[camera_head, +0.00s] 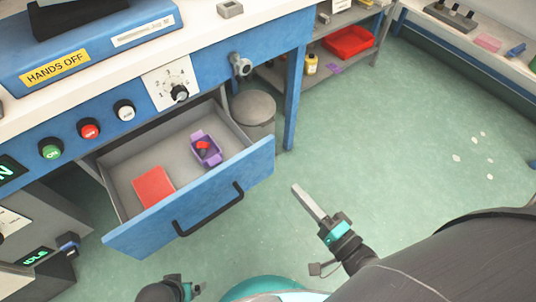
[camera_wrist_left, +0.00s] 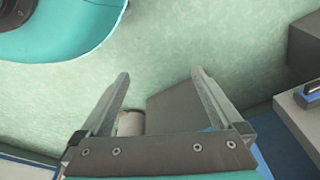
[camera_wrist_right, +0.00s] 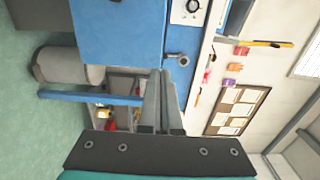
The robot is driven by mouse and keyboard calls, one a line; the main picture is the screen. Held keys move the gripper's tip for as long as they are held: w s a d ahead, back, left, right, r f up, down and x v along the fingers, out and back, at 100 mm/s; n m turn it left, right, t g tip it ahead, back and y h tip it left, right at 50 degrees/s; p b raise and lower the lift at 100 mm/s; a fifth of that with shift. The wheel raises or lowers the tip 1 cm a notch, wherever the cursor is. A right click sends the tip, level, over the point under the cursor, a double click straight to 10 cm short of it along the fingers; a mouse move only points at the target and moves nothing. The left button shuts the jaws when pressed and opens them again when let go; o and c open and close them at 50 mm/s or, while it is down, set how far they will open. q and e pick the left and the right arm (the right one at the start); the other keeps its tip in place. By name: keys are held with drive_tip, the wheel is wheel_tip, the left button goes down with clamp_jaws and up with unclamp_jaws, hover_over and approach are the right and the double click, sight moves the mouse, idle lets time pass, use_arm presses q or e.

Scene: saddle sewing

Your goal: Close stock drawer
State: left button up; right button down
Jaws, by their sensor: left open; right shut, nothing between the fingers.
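The blue-fronted stock drawer (camera_head: 125,240) is pulled out under the workbench in the head view. Its black handle (camera_head: 208,210) is on the front face. Inside lie a red book-like item (camera_head: 153,190) and a purple bin (camera_head: 206,149) with something red and dark in it. My right gripper (camera_head: 298,190) is shut and empty, to the right of the drawer front and apart from it. It also shows shut in the right wrist view (camera_wrist_right: 162,78). My left gripper (camera_head: 190,289) is low in the head view, below the drawer front. In the left wrist view (camera_wrist_left: 160,78) it is open and empty.
The workbench (camera_head: 200,28) carries a blue "HANDS OFF" box (camera_head: 95,57). Push buttons (camera_head: 89,130) and a dial (camera_head: 180,92) sit above the drawer. A grey bin (camera_head: 253,108) stands behind it, beside a blue bench leg (camera_head: 293,100).

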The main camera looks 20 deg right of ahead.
drive_tip(key=b, duration=0.3)
approach(260, 148)
drive_tip(key=x, duration=0.5)
drive_tip(key=shift+w+a+f, duration=0.1)
drive_tip(key=shift+w, duration=0.1)
use_arm(q)
drive_tip(key=w+r+t, duration=0.1)
drive_tip(key=w+r, duration=0.2)
drive_tip(key=r, duration=0.4)
drive_tip(key=shift+w+d+r+b, duration=0.2)
drive_tip(key=shift+w+d+b, duration=0.15)
drive_tip(key=shift+d, duration=0.1)
use_arm(e)
drive_tip(key=shift+w+a, duration=0.25)
drive_tip(key=shift+w, duration=0.45)
use_arm(q)
drive_tip(key=shift+s, duration=0.1)
use_arm(e)
drive_tip(key=shift+w, duration=0.15)
